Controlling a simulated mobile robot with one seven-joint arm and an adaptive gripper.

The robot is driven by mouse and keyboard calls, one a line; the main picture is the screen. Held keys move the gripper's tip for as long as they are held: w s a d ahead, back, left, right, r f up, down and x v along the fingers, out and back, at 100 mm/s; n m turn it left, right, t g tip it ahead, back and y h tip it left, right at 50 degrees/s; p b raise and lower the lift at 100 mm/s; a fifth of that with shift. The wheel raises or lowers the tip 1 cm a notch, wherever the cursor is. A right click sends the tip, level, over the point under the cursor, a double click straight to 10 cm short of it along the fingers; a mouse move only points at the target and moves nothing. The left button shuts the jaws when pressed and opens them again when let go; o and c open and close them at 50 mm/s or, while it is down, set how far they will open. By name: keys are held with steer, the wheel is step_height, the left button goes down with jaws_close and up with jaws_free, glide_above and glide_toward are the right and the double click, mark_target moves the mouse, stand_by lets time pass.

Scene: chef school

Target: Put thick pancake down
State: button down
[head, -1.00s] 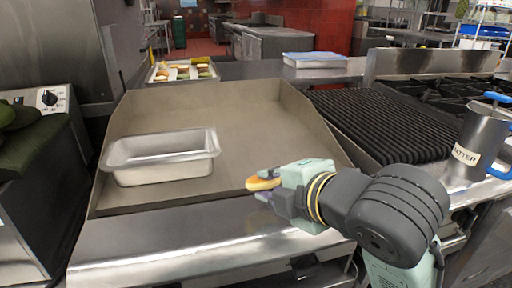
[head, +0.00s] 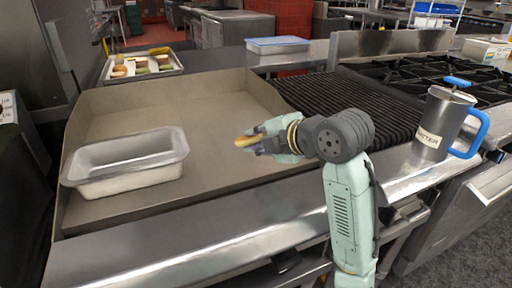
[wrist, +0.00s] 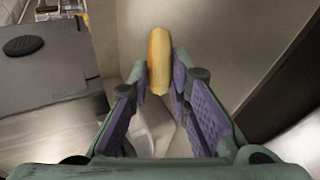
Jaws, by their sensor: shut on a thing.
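The thick pancake (head: 247,141) is a golden-brown disc seen nearly edge-on in the head view. It also shows in the wrist view (wrist: 159,60), pinched between the fingertips. My gripper (head: 258,145) is shut on it and holds it over the right part of the griddle (head: 210,105). I cannot tell its exact height above the surface. In the wrist view my gripper (wrist: 159,80) has a purple-padded finger on each side of the pancake.
A metal pan (head: 125,175) sits on the griddle's left front. A tray of food (head: 142,65) stands behind the griddle, with a lidded container (head: 277,46) to its right. A ribbed grill (head: 350,108) and a batter dispenser (head: 440,125) are at right. The griddle's middle is clear.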

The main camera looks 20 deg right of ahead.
mark_target(256, 165)
steer(key=shift+w+d+f, duration=0.1)
steer(key=shift+w, duration=0.1)
steer(key=shift+f+p, duration=0.3)
steer(key=shift+f, duration=1.4)
steer(key=shift+f, duration=0.2)
steer(key=c, duration=1.8)
jaws_free()
steer(key=shift+r, duration=0.1)
steer(key=shift+r, duration=0.15)
steer(key=b+v, duration=0.2)
steer(key=v, duration=1)
